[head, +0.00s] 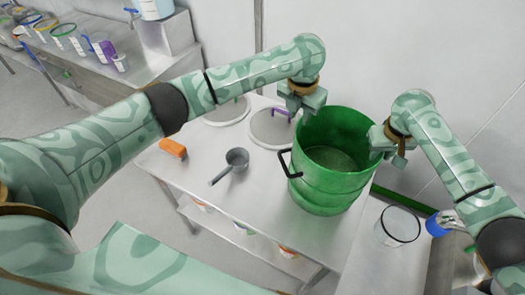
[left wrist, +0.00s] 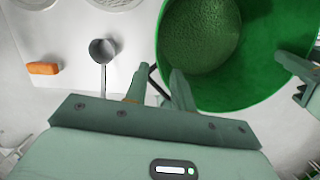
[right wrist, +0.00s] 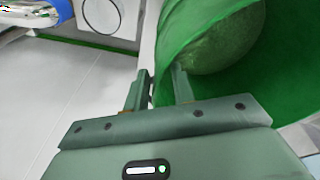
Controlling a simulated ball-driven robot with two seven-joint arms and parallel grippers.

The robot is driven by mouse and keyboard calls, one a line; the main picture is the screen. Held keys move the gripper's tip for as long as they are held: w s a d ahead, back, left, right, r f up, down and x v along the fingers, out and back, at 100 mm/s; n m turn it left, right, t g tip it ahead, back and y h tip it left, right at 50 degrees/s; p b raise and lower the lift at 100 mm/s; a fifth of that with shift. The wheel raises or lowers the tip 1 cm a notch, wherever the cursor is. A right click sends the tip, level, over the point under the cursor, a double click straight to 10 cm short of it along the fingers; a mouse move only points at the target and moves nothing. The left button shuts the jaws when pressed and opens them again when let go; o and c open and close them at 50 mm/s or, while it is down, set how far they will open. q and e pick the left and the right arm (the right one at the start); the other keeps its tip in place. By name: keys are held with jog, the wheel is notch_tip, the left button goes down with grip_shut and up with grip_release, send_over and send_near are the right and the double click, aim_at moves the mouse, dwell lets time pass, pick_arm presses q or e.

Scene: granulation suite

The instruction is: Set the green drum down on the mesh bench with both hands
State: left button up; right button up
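The green drum (head: 312,188) is upright and open-topped, with a green grainy-looking floor or fill inside and a black side handle (head: 285,163). It appears over the right part of the steel table; I cannot tell whether its base touches. My left gripper (head: 303,103) is at the drum's back-left rim. My right gripper (head: 388,143) is at the right rim. In the right wrist view its fingers (right wrist: 161,88) have the green wall between them. No mesh surface is clearly recognizable.
A round clear container (head: 398,227) and a blue item (head: 438,222) are at the right. A wall stands close behind.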

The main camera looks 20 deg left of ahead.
jog(key=shift+r, duration=0.4)
pick_arm(q)
jog(key=r, duration=0.3)
jog(key=s+r, duration=0.1)
jog(key=r, duration=0.1)
jog(key=shift+r, duration=0.3)
pick_arm(e)
notch_tip(320, 180, up, 11)
jog(key=s, duration=0.2)
